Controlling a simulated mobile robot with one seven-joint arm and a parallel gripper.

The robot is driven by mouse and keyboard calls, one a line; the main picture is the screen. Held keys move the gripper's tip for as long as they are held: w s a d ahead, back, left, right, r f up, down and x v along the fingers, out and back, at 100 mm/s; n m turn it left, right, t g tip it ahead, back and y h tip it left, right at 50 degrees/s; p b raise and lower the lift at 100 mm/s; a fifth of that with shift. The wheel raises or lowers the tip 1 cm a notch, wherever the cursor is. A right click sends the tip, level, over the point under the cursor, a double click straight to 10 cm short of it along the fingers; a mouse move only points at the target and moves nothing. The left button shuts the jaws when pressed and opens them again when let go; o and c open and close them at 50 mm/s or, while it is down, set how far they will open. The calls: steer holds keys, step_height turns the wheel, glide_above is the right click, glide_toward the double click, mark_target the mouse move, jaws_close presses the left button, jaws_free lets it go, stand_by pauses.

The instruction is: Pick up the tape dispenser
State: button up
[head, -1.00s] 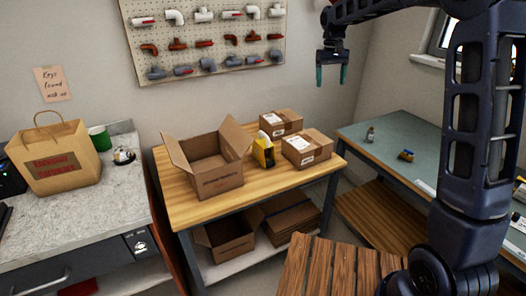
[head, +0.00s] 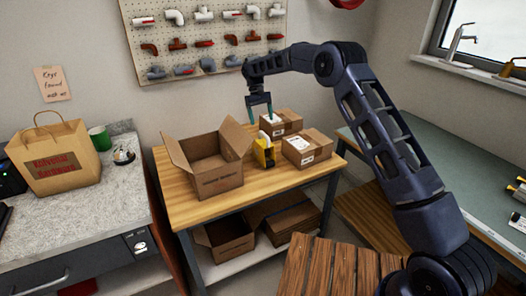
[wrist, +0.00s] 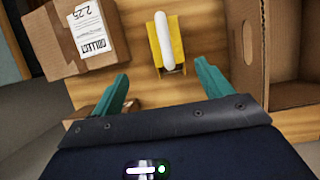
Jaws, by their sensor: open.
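The tape dispenser (head: 264,151) is yellow with a white roll on top. It stands on the wooden table between the open carton and the closed boxes. In the wrist view the dispenser (wrist: 167,46) lies beyond my fingertips, in line with the gap between them. My gripper (head: 260,110) is open and empty, pointing down above the table near the dispenser. Its teal fingers (wrist: 160,85) are apart in the wrist view and do not touch the dispenser.
An open cardboard carton (head: 218,182) stands left of the dispenser. Closed boxes stand to its right (head: 308,147) and behind it (head: 281,123). The wooden table (head: 192,213) has bare surface along its front. A pegboard of pipe fittings (head: 203,40) hangs behind.

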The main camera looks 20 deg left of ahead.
mark_target(263, 141)
steer(key=x, duration=0.4)
steer(key=a+x, duration=0.1)
steer(key=x, duration=0.6)
steer(key=shift+s+f, duration=0.3)
steer(key=shift+f, duration=0.15)
steer(key=c, duration=1.4)
steer(key=shift+o, duration=0.2)
steer(key=shift+r, duration=0.15)
